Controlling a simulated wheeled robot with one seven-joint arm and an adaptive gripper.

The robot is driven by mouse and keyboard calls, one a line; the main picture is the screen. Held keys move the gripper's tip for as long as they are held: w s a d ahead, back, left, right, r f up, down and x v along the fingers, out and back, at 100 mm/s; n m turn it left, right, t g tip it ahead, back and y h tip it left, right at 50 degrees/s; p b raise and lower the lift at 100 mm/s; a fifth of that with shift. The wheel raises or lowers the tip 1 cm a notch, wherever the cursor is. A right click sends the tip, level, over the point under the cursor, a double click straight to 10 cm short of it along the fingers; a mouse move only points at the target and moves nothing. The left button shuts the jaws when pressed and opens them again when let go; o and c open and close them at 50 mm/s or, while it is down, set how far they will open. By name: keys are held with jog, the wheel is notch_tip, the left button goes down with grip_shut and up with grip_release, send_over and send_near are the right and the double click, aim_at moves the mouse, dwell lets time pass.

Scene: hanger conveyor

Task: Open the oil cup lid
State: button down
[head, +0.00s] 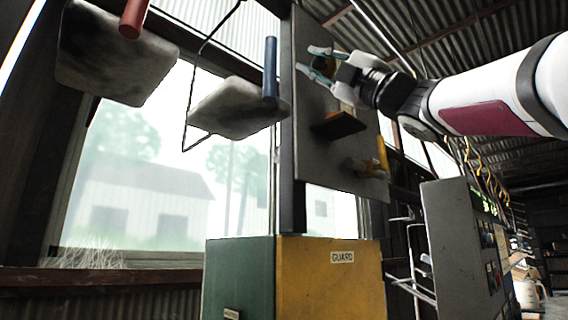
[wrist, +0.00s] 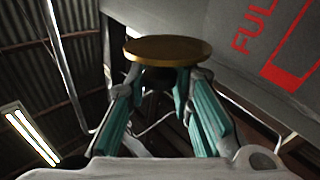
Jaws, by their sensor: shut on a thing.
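In the wrist view, a round brass-coloured lid (wrist: 167,47) lies across the tips of my gripper (wrist: 162,80). The teal-padded fingers close in on a dark part just under the lid, one from each side. The cup body under it is mostly hidden, and I cannot tell how far the lid is tilted. In the head view, my gripper (head: 311,62) is at the upper part of a grey upright panel (head: 345,25), its fingers pointing left. The lid is small and largely hidden between the fingers there.
An orange-edged dark shelf (head: 338,125) and a yellow lever (head: 383,154) stick out of the panel below my gripper. Red "FULL" marking (wrist: 262,25) shows beside the lid. Hanging plates (head: 240,108) are at left, a green-and-yellow guard box (head: 330,285) below, a control cabinet (head: 455,240) at right.

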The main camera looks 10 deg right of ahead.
dwell(0.3)
jog(key=c, duration=1.4)
grip_release()
jog(key=shift+c, duration=0.2)
jog(key=v, duration=1.2)
jog(key=shift+s+d, duration=0.1)
